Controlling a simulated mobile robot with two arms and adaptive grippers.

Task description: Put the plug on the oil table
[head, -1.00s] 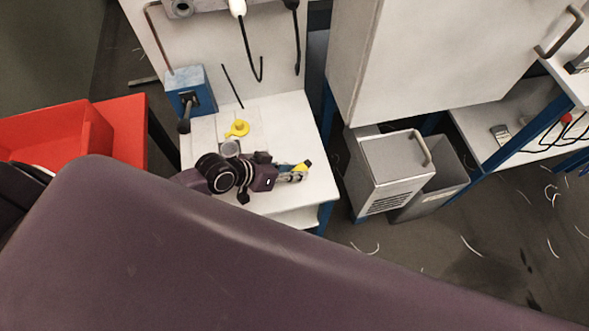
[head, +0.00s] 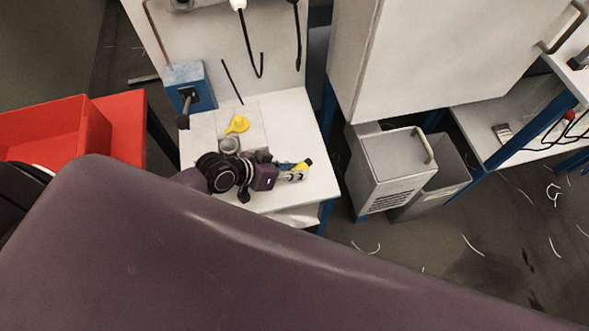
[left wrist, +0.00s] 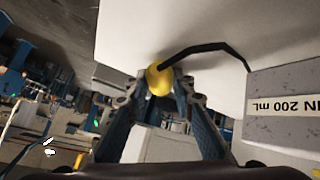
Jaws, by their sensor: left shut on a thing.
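My left gripper (head: 294,174) is over the front right part of the white oil table (head: 290,125). Its fingers are shut on a small yellow rounded piece (head: 306,162), which seems to be the plug. In the left wrist view the yellow piece (left wrist: 159,80) sits between the fingertips (left wrist: 160,92), close to a white surface. A bent black rod or cable runs from near it to the right; whether they are joined is unclear. Whether the held piece touches the table is unclear. Another yellow part (head: 237,124) lies on the table, left of the gripper. My right gripper is not in view.
A blue box with a lever (head: 188,88) stands at the table's back left. Black hooked rods (head: 255,55) hang on the back panel. A red bin (head: 45,130) is on the left, a grey container (head: 395,175) on the right. A grey block labelled 200 mL (left wrist: 285,110) shows in the wrist view.

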